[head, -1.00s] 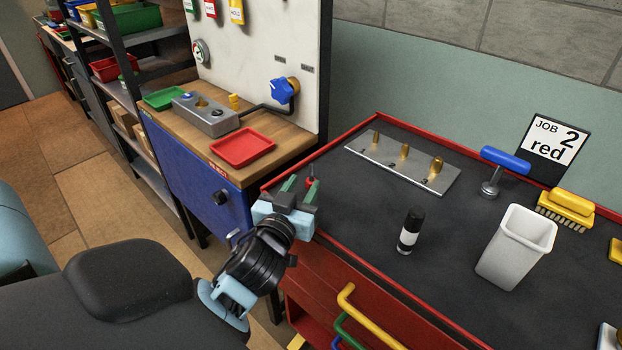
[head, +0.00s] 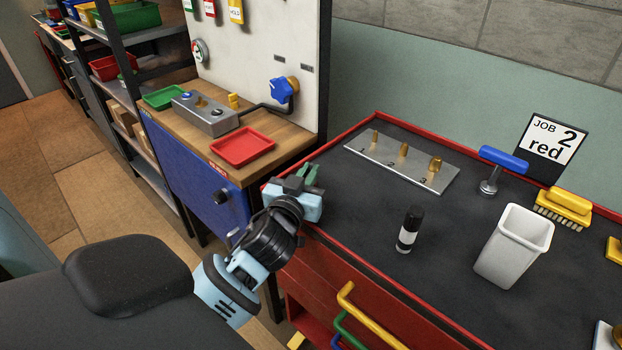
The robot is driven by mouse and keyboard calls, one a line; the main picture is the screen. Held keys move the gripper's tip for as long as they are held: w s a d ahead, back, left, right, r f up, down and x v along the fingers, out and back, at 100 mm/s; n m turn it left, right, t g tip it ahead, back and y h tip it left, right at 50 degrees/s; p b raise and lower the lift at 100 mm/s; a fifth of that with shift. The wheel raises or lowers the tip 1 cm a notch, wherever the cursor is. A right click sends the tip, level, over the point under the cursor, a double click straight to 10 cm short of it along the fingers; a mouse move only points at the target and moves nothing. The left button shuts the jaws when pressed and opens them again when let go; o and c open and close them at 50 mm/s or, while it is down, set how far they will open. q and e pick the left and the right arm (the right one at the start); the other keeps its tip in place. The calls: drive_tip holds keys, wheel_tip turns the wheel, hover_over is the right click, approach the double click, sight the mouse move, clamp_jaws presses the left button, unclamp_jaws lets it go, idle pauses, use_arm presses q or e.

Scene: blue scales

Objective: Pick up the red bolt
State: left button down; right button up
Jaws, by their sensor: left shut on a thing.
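My left gripper (head: 304,178) is over the left corner of the red-edged workbench (head: 330,141), with its green-padded fingers pointing away from me. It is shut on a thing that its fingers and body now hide. A small red piece, which fits the red bolt, showed at the fingertips a second ago; no red bolt is visible now. My right gripper is not in view.
The bench holds a metal plate with brass pieces (head: 403,163), a black-and-white bottle (head: 409,230), a white bin (head: 514,245), a blue-handled tool (head: 504,160) and a yellow brush (head: 564,207). A red tray (head: 243,147) lies on the wooden bench.

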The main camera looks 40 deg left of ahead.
use_arm(q)
drive_tip(key=shift+r, duration=0.15)
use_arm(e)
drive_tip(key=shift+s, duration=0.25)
